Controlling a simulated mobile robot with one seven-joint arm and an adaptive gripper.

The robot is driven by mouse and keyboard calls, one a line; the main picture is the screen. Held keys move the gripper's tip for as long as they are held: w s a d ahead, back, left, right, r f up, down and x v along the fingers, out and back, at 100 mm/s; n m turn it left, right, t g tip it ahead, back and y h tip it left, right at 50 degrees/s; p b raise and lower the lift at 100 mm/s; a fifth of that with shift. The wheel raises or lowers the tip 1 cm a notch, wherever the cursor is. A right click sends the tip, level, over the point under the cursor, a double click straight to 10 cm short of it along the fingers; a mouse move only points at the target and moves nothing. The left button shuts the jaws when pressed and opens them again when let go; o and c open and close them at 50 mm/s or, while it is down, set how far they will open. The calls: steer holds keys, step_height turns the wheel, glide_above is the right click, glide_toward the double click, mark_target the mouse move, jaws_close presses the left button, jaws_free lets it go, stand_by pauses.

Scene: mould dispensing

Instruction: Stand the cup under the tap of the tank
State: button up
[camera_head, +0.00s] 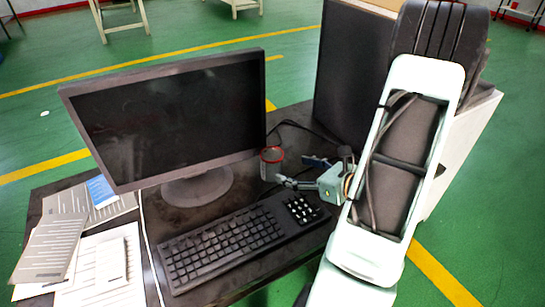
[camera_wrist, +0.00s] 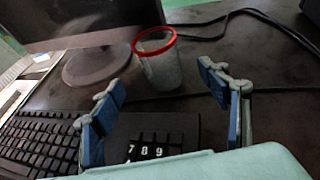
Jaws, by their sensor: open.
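The cup (camera_wrist: 160,68) is a small, pale, see-through vessel with a red rim. It stands upright on the dark desk, just right of the monitor's base. In the head view the cup (camera_head: 271,164) shows near the monitor's lower right corner. My gripper (camera_wrist: 165,92) is open, with its two blue-padded fingers apart. The cup lies ahead of the fingertips, between them in the picture, and nothing is held. In the head view my gripper (camera_head: 298,172) is just right of the cup. I can make out no tank or tap in either view.
A monitor (camera_head: 170,115) stands left of the cup. A keyboard (camera_head: 220,245) lies in front, partly under my gripper in the wrist view. Papers (camera_head: 85,235) lie at the left. A black cable runs behind the cup. A dark box (camera_head: 352,70) stands at the back right.

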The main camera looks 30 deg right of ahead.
mark_target(272, 165)
steer(key=x, duration=0.5)
steer(key=f+x, duration=0.1)
steer(key=x, duration=0.5)
steer(key=shift+s+b, duration=0.25)
steer(key=shift+b, duration=0.1)
steer(key=c, duration=1.2)
steer(key=shift+r, duration=0.15)
